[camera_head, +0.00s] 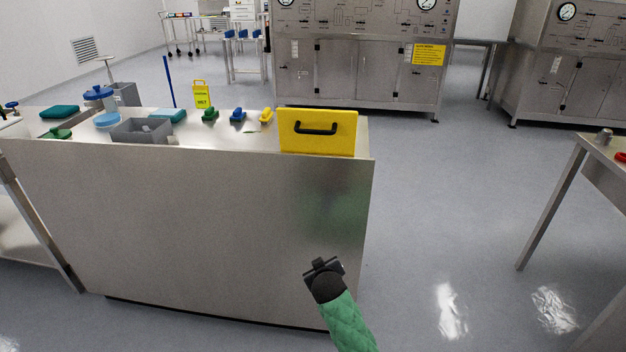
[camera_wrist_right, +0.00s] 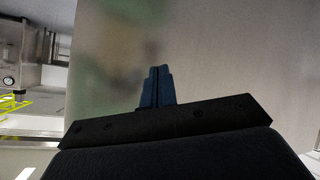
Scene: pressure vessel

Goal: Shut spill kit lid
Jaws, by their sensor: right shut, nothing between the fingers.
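The yellow spill kit lid (camera_head: 318,143) is a panel with a black handle (camera_head: 316,128). It stands upright at the right end of the steel counter (camera_head: 230,215). Whatever lies behind the panel is hidden, so I cannot see the inside of the kit. My right gripper (camera_head: 323,266) is in front of the counter's front panel, well below the lid and apart from it. In the right wrist view its fingers (camera_wrist_right: 157,88) are shut and empty, against a blurred steel surface. My left gripper is not in view.
A steel table (camera_head: 575,165) stands at the right. The floor (camera_head: 460,180) between is clear.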

